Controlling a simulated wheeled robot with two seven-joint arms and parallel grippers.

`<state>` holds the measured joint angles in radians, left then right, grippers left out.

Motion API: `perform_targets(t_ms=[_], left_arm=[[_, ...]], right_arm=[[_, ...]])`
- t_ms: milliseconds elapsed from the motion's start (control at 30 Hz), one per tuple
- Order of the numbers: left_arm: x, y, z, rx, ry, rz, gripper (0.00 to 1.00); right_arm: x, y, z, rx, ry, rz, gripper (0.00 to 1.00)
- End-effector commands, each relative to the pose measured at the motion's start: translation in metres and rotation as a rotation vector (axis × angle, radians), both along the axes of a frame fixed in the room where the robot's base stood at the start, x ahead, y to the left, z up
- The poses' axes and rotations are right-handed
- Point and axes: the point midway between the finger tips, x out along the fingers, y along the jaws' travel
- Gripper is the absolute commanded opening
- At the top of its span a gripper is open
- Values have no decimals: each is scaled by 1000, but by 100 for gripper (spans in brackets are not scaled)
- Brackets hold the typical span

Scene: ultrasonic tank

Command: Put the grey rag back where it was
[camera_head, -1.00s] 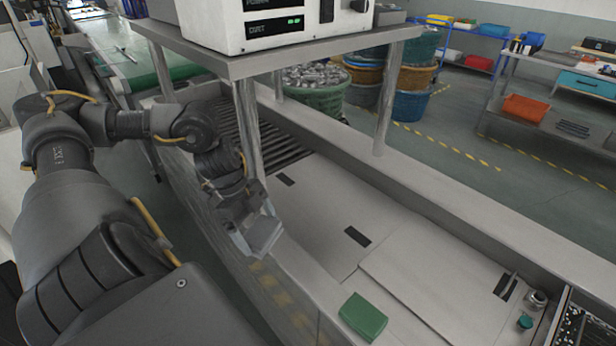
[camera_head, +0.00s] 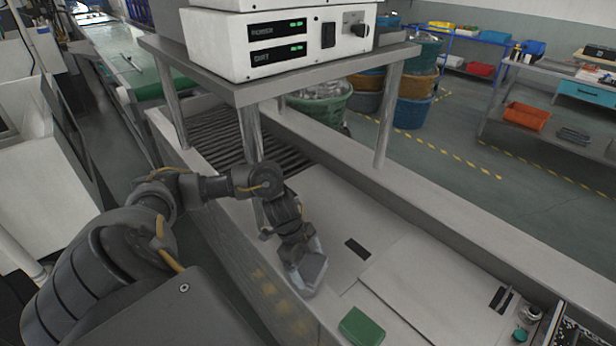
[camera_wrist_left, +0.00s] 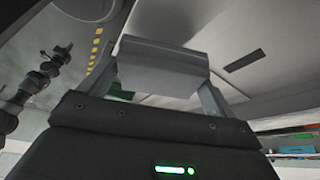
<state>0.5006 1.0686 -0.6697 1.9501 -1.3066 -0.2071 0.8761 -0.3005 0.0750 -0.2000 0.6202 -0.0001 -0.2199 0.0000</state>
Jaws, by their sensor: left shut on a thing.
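The grey rag (camera_head: 311,274) is a small folded grey pad. My left gripper (camera_head: 300,262) is shut on it and holds it over the near rim of the tank (camera_head: 215,215), beside the grey lid. The left wrist view shows the rag (camera_wrist_left: 160,68) between the two fingers of the left gripper (camera_wrist_left: 158,82), spanning the gap. My right gripper is outside the head view. A small dark arm end (camera_wrist_left: 58,55) at the left of the wrist view looks like my right one; its jaws are too small to read.
A green pad (camera_head: 362,326) lies on the near rim, right of the rag. A white control box (camera_head: 290,45) stands on a shelf (camera_head: 240,92) on metal posts above the tank. Dark slats (camera_head: 225,135) lie beyond. Small knobs (camera_head: 527,315) are at lower right.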

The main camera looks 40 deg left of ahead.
Motion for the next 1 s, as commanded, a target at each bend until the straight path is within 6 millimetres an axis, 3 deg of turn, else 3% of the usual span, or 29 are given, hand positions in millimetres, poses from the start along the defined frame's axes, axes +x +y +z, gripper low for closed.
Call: perform_targets(t_ms=[133,333,433,467,533,833,1000], left_arm=[[-1,0,-20,-1,5,2,72],[-1,1,-29,1,1,1,72],[-1,1,-29,1,0,0,72],[-1,1,-29,1,1,1,93],[-1,1,-29,1,1,1,100],[-1,3,-24,1,-2,0,100],[-3,13,-1,2,-4,0,100]], right_arm=[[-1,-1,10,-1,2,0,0],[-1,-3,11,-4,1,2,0],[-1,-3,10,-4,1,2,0],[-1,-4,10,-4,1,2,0],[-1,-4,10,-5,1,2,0],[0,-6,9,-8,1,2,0],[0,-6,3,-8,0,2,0]])
